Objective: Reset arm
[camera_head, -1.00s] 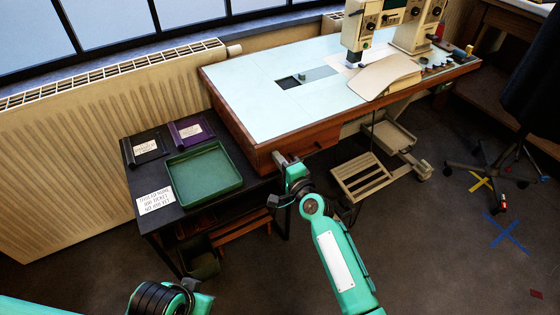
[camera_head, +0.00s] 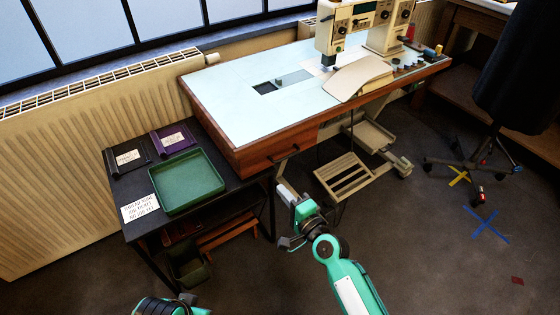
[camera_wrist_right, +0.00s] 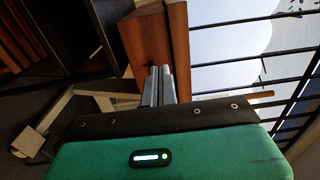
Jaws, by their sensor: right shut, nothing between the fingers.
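My right gripper (camera_head: 281,188) is in front of the sewing table's near corner, by the wooden drawer front (camera_head: 262,152), with nothing in it. In the right wrist view its two fingers (camera_wrist_right: 160,73) are together, with the brown wooden front (camera_wrist_right: 150,38) behind them. Only a black ribbed part and a little teal of my left arm show at the bottom edge of the head view. My left gripper is not in view.
The sewing table (camera_head: 238,115) carries a sewing machine (camera_head: 340,35). A low black table (camera_head: 140,187) holds a green tray (camera_head: 188,208), a purple box (camera_head: 172,138), a black box (camera_head: 127,157) and a card (camera_head: 140,208). A slatted pedal (camera_head: 340,177) stands below.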

